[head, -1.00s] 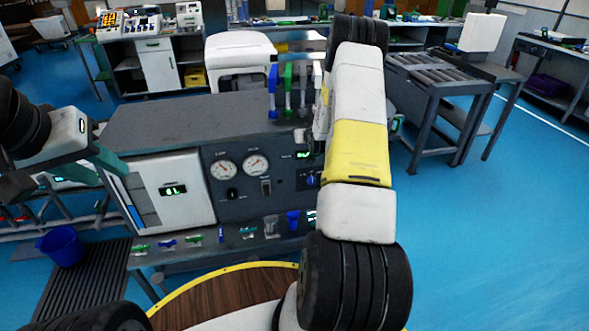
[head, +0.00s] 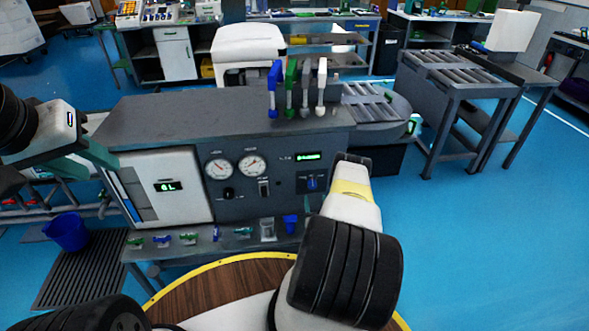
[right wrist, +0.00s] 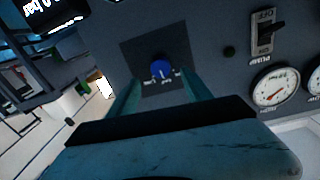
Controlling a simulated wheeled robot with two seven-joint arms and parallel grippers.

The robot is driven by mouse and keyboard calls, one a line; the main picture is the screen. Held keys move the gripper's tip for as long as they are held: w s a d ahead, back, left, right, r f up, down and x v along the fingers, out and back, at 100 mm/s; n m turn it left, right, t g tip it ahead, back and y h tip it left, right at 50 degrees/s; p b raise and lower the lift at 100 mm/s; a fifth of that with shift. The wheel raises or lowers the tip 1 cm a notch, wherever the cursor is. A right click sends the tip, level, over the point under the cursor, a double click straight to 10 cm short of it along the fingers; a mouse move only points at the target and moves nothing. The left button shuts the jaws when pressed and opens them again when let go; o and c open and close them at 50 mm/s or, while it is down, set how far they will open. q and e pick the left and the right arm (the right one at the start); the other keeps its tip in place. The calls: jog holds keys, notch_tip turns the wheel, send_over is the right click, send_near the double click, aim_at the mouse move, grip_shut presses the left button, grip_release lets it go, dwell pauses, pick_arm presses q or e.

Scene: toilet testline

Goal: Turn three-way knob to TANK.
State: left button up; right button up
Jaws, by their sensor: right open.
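The three-way knob is a small blue knob (head: 312,182) on the right part of the grey console's front panel. In the right wrist view the knob (right wrist: 160,70) sits on a dark square plate with small pale marks, too small to read. My right gripper (right wrist: 159,88) is open, its two teal fingers either side of and just short of the knob, apparently not touching it.
Two gauges (head: 236,167) and a switch (head: 264,188) are left of the knob. A green display (head: 308,157) is above it. Several coloured levers (head: 298,88) stand on the console top. A shelf with small valves (head: 189,238) runs below.

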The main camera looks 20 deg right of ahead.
aim_at(313, 187)
jog(key=x, duration=0.7)
jog(key=shift+w+d, duration=0.15)
jog(key=shift+w, duration=0.2)
grip_shut()
